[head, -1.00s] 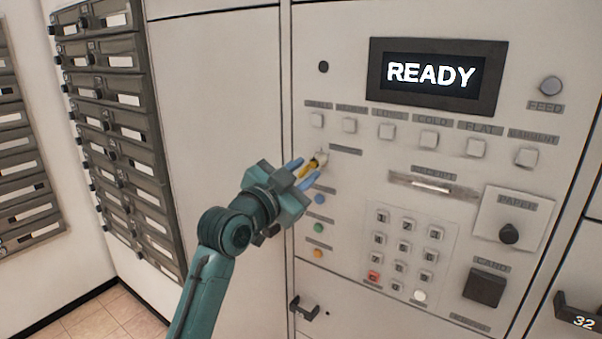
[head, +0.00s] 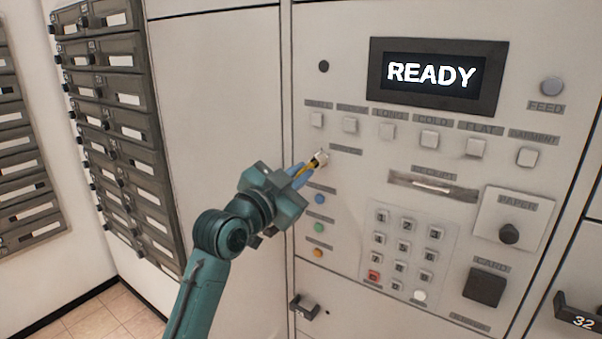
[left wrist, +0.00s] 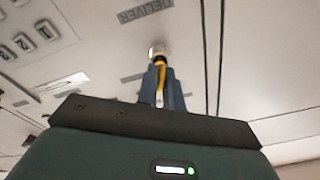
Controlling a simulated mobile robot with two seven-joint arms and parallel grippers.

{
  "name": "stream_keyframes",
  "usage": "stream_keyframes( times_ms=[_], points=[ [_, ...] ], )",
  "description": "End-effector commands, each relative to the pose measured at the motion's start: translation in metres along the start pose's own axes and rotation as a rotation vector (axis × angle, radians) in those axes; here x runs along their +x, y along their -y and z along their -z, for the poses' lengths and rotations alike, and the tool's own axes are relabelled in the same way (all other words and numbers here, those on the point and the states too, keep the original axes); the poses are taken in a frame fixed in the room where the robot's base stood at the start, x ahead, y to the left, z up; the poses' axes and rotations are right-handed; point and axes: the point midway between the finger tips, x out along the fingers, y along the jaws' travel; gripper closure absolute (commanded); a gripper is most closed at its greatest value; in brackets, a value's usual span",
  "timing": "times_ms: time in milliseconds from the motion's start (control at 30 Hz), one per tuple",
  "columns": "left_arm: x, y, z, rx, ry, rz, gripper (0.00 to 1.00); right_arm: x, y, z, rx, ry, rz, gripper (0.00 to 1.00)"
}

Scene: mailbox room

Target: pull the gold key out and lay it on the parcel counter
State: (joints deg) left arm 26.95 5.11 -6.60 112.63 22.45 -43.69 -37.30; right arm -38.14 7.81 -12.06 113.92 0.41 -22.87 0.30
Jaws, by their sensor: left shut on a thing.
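The gold key (head: 311,165) sits at a small round lock (head: 321,156) on the light panel, below the row of square buttons. My left gripper (head: 301,170) is shut on the key, its blue fingers on either side of it. In the left wrist view the gold key (left wrist: 160,84) shows between the fingertips (left wrist: 161,80), with its far end at the pale lock cylinder (left wrist: 158,52). I cannot tell how deep the key is in the lock. The parcel counter is not recognisable in these views. My right gripper is not in view.
The panel has a READY display (head: 436,75), a keypad (head: 404,250), a slot (head: 433,186) and a dark knob (head: 509,232). A dark handle (head: 303,307) juts out below. Dark mailboxes (head: 115,120) line the wall at left.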

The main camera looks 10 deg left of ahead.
Motion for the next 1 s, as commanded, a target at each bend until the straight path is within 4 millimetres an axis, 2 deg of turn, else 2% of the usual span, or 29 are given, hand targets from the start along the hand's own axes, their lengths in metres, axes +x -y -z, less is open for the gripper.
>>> stream_keyframes(
  times_ms=[1000],
  points=[
    [-0.031, 0.002, 0.003, 0.001, 0.0, 0.0, 1.0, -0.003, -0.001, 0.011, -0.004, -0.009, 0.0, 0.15]
  ],
)
